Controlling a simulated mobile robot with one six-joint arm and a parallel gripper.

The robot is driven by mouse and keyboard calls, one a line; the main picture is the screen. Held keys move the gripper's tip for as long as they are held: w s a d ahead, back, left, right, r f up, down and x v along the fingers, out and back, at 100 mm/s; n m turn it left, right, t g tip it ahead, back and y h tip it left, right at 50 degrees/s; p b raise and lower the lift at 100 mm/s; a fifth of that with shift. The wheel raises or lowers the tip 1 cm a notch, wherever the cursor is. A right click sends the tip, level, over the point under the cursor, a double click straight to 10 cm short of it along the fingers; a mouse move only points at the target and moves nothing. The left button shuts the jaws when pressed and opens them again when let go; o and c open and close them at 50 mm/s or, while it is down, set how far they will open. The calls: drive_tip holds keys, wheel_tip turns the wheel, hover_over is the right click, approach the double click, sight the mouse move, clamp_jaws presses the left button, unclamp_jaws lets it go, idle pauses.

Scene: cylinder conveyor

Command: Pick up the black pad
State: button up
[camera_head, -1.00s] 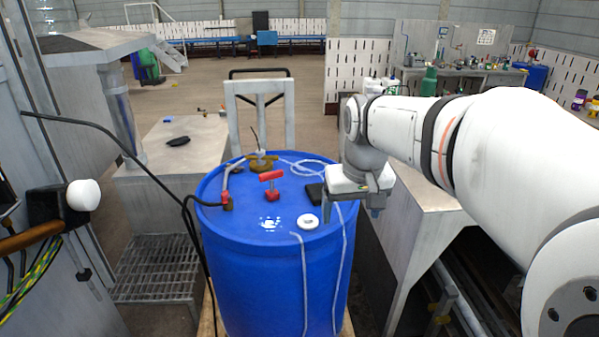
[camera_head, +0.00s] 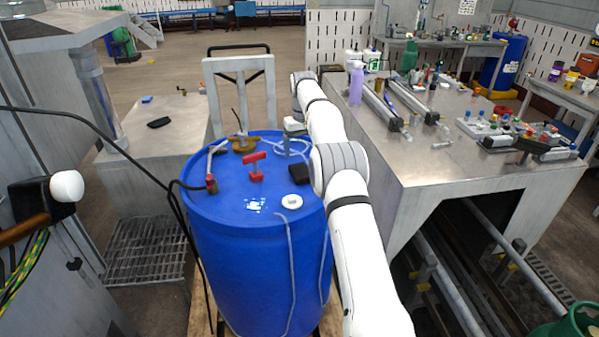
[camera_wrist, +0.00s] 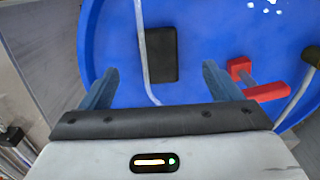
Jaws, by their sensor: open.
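The black pad (camera_wrist: 161,54) is a flat dark rectangle lying on the blue drum's top. In the head view it shows as a dark patch (camera_head: 299,172) near the drum's right edge, partly beside my arm. My gripper (camera_wrist: 160,69) is open and empty above the drum. In the wrist view the pad lies ahead, between the two blue-grey fingers and apart from both. In the head view my gripper (camera_head: 287,146) is over the far right part of the drum top, partly hidden by my own arm.
On the blue drum (camera_head: 250,270), a pale cord (camera_wrist: 142,45) runs along the pad's left side. A red T-handle (camera_head: 255,167) and white disc (camera_head: 292,202) are nearby. A metal bench (camera_head: 410,150) stands to the right. Another dark flat thing (camera_head: 158,122) lies on the left table.

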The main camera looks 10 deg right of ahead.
sight(303, 173)
drive_tip(key=shift+w+f, duration=0.25)
drive_tip(key=shift+f, duration=0.3)
drive_tip(key=shift+w+f, duration=0.2)
drive_tip(key=shift+f, duration=0.3)
drive_tip(key=shift+w+d+f+p, duration=0.1)
drive_tip(key=shift+f+p, duration=0.4)
drive_tip(key=shift+f, duration=1.5)
drive_tip(key=shift+w+f+p, duration=0.1)
drive_tip(key=shift+f+p, duration=0.4)
drive_tip(key=shift+f, duration=1.45)
drive_tip(key=c, duration=1.1)
